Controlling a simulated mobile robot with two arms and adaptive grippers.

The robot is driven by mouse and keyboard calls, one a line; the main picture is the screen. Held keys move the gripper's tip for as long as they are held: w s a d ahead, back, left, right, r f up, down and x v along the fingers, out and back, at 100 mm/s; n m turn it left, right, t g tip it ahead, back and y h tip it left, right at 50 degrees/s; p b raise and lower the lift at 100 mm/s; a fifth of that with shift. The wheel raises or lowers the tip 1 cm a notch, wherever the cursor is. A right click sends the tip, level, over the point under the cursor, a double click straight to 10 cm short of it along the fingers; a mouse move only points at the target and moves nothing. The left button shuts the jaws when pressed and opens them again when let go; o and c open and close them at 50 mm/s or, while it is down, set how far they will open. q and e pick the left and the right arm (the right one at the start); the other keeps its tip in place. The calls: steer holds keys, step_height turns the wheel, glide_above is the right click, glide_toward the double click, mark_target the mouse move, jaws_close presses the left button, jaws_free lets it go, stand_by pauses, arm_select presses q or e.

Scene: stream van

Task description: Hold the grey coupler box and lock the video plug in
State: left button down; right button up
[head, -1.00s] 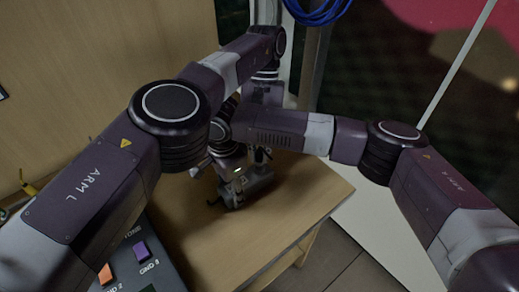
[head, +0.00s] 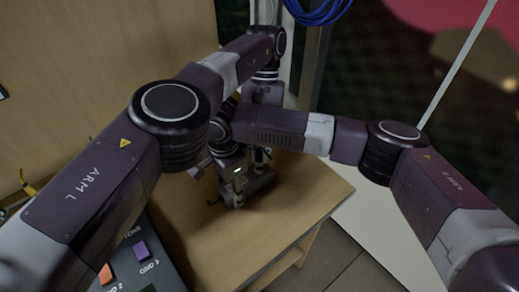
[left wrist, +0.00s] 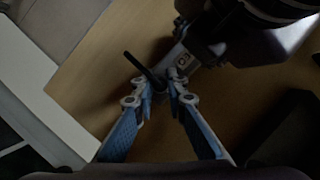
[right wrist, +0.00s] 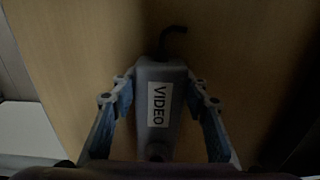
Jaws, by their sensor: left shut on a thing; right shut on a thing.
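The grey coupler box (right wrist: 146,76) carries a white VIDEO label in the right wrist view. My right gripper (right wrist: 157,92) is shut on it, one finger at each side. A black cable end curves out beyond the box's far end. In the left wrist view, my left gripper (left wrist: 160,90) is shut on the dark video plug, which is mostly hidden between the fingers. Its black cable (left wrist: 140,66) slants up and left. The box's end face (left wrist: 183,60) with a round socket lies just past the fingertips. I cannot tell whether the plug is seated. In the head view, both grippers are close together, low over the table.
The wooden table (head: 290,205) is clear around the grippers, with its edge close on the right. A dark device (head: 150,262) with orange and purple parts stands at the lower left. A blue cable coil (head: 318,12) hangs at the top. A wooden wall is at the left.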

steer(key=o, duration=1.4)
steer(key=shift+o, duration=0.2)
arm_select(q)
steer(key=shift+f, duration=0.15)
arm_select(e)
steer(key=shift+a+r, duration=0.2)
steer(key=shift+r, duration=4.1)
step_height(320, 180, down, 8)
steer(key=shift+f, duration=0.2)
arm_select(q)
steer(key=shift+r, duration=0.25)
arm_select(e)
steer(key=shift+d, duration=0.15)
